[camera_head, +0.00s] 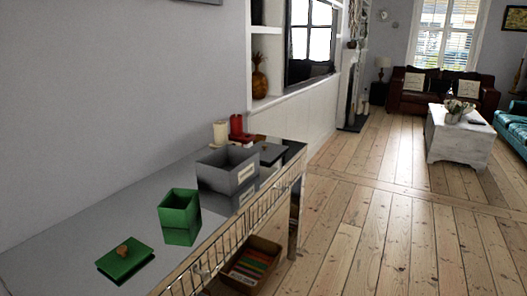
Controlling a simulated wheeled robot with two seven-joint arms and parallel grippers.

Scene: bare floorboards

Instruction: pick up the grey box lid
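A dark grey, flat piece that looks like the grey box lid (271,152) lies at the far end of the side table (95,208), just behind and right of the open grey box (226,170). It is small and partly cut off from view by the box, so its outline is hard to make out. The grey box stands upright with a pale label on its front. Neither of my grippers shows in the head view.
An open green box (179,211) and a green lid (124,260) with a brown knob are nearer on the table. A cream candle (220,134) and red candle (237,128) stand behind the grey box. Open floor (370,220) lies right; a crate (254,262) sits below.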

